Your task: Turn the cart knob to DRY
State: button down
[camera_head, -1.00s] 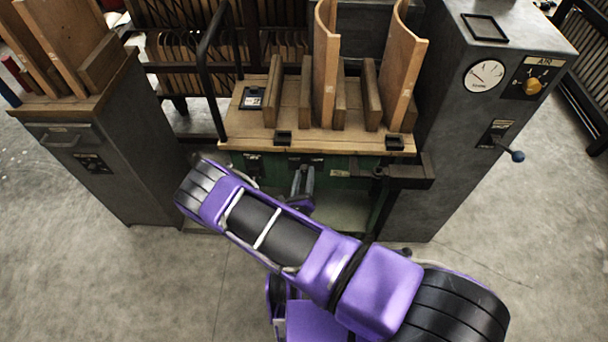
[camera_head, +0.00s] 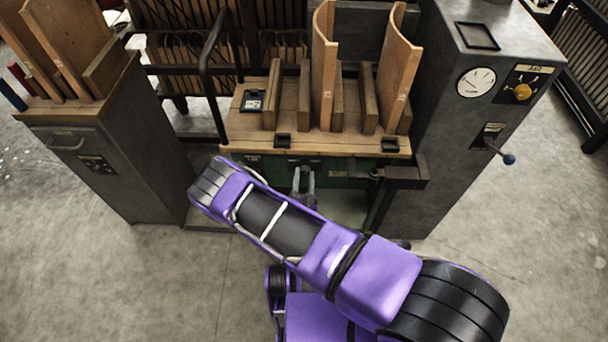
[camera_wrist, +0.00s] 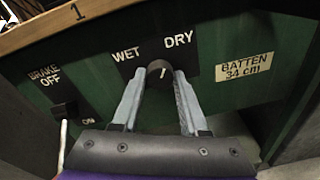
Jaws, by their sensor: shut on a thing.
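The cart knob (camera_wrist: 159,70) is a small dark round knob with a white mark. It sits on a black plate (camera_wrist: 150,50) on the cart's green front, between the words WET at left and DRY at right. In the head view my gripper (camera_head: 303,181) is at the cart front under the wooden top (camera_head: 330,143), and the knob is too small to make out there.
A BRAKE switch (camera_wrist: 64,109) marked OFF and ON is left of my fingers. A BATTEN 34 cm label (camera_wrist: 244,69) is at right. Grey cabinets stand left (camera_head: 110,165) and right (camera_head: 450,130) of the cart; the right one has a projecting lever (camera_head: 507,158).

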jog(key=shift+m+p, duration=0.35)
jog(key=shift+m, duration=0.75)
jog(key=shift+c, duration=2.2)
grip_release()
